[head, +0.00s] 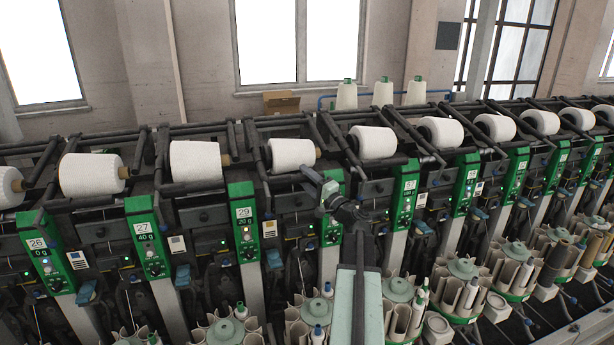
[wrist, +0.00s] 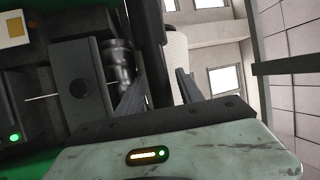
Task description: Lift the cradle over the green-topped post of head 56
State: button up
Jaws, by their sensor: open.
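My gripper (head: 316,182) is at the green-topped post (head: 333,200) right of the one marked 29. My arm covers most of this post's panel, so I cannot read its number. A white yarn cone (head: 291,154) lies in the dark cradle just beyond my gripper. In the wrist view my gripper (wrist: 163,76) is open, its two dark fingers apart. A black bar of the cradle (wrist: 152,45) shows beyond and between them, with a white cone (wrist: 177,55) behind it. I cannot tell whether a finger touches the bar.
Neighbouring posts marked 29 (head: 245,222), 27 (head: 146,236) and 26 (head: 47,255) stand to the left; another green-topped post (head: 405,200) stands to the right. Bobbin magazines (head: 398,290) crowd the front below. Spare cones (head: 383,92) stand behind the machine.

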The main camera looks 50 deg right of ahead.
grip_shut()
dwell(1.4)
